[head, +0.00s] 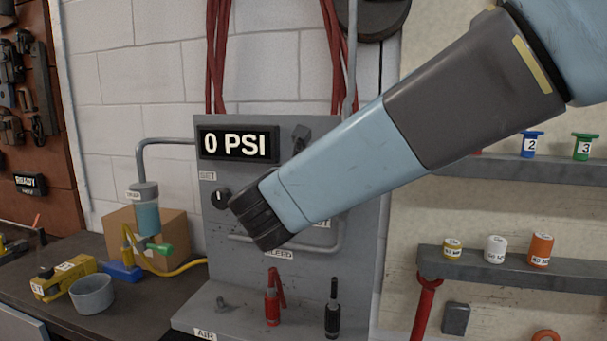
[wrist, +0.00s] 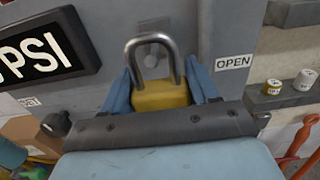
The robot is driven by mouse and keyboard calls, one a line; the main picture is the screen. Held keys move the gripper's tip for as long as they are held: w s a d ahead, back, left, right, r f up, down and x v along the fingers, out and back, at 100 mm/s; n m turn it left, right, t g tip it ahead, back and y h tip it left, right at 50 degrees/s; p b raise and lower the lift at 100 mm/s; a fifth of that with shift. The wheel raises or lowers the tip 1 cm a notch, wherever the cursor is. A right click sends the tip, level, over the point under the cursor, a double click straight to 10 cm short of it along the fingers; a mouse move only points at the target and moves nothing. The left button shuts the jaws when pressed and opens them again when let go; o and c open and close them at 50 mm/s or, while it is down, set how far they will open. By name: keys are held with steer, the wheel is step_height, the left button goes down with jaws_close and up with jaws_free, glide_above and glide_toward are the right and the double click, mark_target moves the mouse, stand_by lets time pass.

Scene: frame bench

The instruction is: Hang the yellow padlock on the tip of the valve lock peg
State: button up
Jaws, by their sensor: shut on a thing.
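The yellow padlock (wrist: 160,97) is upright between the blue fingers of my gripper (wrist: 163,86) in the wrist view, with its grey shackle up. My gripper is shut on the padlock's body. A small round light-grey end, seemingly the valve lock peg (wrist: 151,61), shows through the shackle opening against the grey panel. I cannot tell whether the shackle is around it or only in front of it.
The grey panel (head: 240,175) carries a 0 PSI display (head: 239,143) and a dark knob (head: 218,198). An OPEN label (wrist: 233,63) is right of the padlock. A shelf (head: 500,268) with small pots stands at right. Red (head: 272,305) and black (head: 332,315) tools stand below.

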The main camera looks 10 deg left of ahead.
steer(key=shift+w+d+f, duration=0.1)
steer(key=shift+w+f, duration=0.15)
steer(key=shift+w, duration=0.8)
steer(key=shift+w+d+f, duration=0.1)
steer(key=shift+w+f, duration=0.1)
steer(key=shift+w, duration=0.8)
steer(key=o, duration=1.3)
steer(key=shift+c, duration=0.2)
